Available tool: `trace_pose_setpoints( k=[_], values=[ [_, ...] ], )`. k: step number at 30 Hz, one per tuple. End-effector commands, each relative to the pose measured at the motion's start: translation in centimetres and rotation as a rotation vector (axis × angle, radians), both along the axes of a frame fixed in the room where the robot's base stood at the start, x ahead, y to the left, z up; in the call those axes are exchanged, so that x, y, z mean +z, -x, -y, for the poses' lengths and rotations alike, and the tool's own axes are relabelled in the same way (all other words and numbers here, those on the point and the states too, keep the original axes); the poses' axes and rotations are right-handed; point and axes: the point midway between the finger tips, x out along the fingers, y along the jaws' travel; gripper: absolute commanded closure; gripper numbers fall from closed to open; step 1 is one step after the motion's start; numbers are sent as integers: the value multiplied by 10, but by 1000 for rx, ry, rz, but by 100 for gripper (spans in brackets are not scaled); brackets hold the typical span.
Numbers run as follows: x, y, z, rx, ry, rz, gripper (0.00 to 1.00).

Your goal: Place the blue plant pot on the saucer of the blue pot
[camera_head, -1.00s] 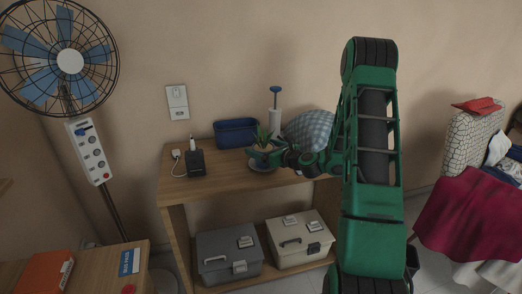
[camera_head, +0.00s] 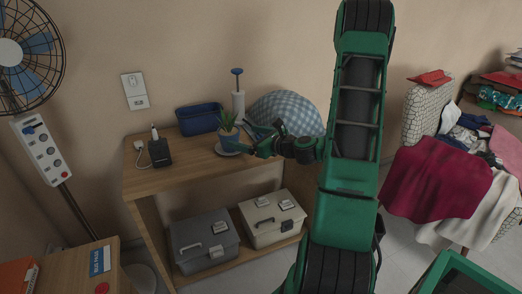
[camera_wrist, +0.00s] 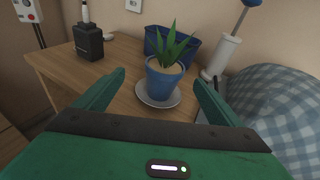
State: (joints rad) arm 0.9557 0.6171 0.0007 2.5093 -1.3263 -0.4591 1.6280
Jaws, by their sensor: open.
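The blue plant pot (camera_head: 229,139) with a spiky green plant stands upright on the wooden shelf unit's top. In the wrist view the blue pot (camera_wrist: 163,84) rests on its pale round saucer (camera_wrist: 142,94), with the rim showing around its base. The saucer (camera_head: 222,151) also shows in the head view. My gripper (camera_head: 250,138) is open and empty, just right of the pot. In the wrist view the open fingers of my gripper (camera_wrist: 158,79) point toward the pot, which stands beyond them, apart from both.
A blue basket (camera_head: 198,119) stands behind the pot. A white dispenser with a blue top (camera_head: 238,102) and a checkered cushion (camera_head: 287,110) are to its right. A black charger (camera_head: 160,153) is at left. Two toolboxes (camera_head: 204,243) sit on the lower shelf.

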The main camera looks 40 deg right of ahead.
Motion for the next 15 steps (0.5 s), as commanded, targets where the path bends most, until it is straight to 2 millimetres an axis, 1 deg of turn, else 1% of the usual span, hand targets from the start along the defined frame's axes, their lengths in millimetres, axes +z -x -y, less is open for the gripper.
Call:
trace_pose_setpoints(
  k=[2,5,6,8,9,11,12,14,15],
  values=[
    [3,2,-22,90,115,-19,11],
    [-2,11,-56,263,338,-65,11],
    [-5,18,-70,343,439,-85,11],
    [-10,31,-87,465,589,-118,11],
    [-13,40,-95,544,685,-137,11],
    [-17,57,-105,662,821,-166,11],
    [-19,68,-109,738,908,-186,11],
    [-21,86,-113,851,1028,-213,11],
    [-22,99,-114,927,1104,-233,11]
  ],
)
